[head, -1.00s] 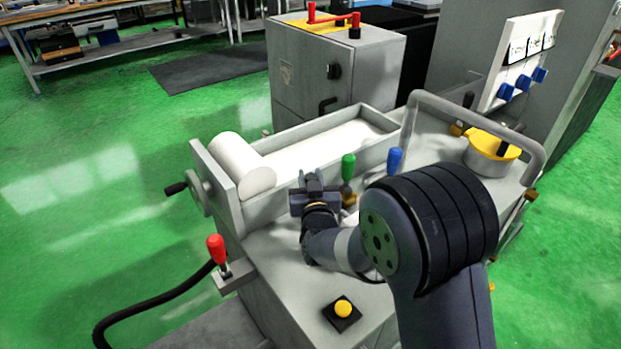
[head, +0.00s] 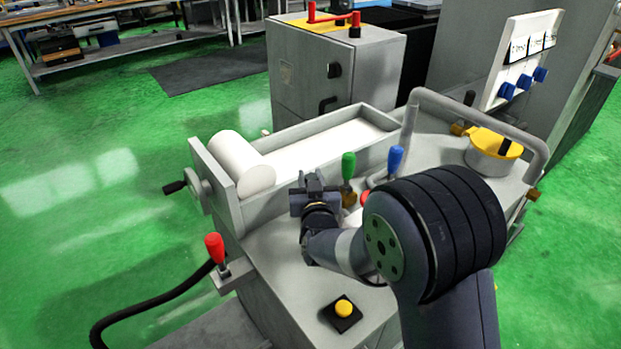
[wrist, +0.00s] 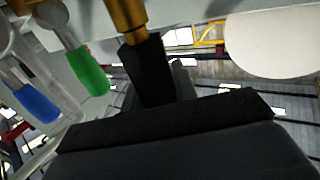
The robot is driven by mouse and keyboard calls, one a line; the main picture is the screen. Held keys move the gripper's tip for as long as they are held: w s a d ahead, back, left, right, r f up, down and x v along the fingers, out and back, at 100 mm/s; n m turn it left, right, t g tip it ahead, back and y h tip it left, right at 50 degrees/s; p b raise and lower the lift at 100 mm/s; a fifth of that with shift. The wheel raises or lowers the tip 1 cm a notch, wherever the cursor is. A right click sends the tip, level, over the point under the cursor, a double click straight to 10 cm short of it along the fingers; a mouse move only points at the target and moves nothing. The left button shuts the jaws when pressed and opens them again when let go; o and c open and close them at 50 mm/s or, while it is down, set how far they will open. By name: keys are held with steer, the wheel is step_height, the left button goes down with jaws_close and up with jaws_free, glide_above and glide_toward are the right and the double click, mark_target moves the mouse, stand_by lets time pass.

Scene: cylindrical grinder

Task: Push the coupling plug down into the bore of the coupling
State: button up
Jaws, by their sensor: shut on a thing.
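My gripper (head: 314,184) is over the machine's near top surface, just left of the green-handled lever. The piece runs off the top edge of that view. The bore does not show, so I cannot tell how deep the plug sits.
The green lever (head: 348,166) and blue lever (head: 395,159) stand close to the right of my gripper. A white trough (head: 330,150) and white cylinder (head: 240,160) lie behind. A yellow button (head: 343,307) is in front, and a red-handled lever (head: 214,247) at left.

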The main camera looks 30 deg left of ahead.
steer(key=shift+f+b, duration=2.1)
steer(key=shift+b, duration=0.1)
steer(key=o, duration=1.1)
steer(key=shift+s+f, duration=0.1)
steer(key=shift+s, duration=0.05)
steer(key=v, duration=1)
steer(key=shift+s+d, duration=0.2)
steer(key=shift+s, duration=0.05)
steer(key=x, duration=1)
steer(key=shift+w+a, duration=0.15)
steer(key=shift+w, duration=0.25)
steer(key=shift+r+p, duration=0.3)
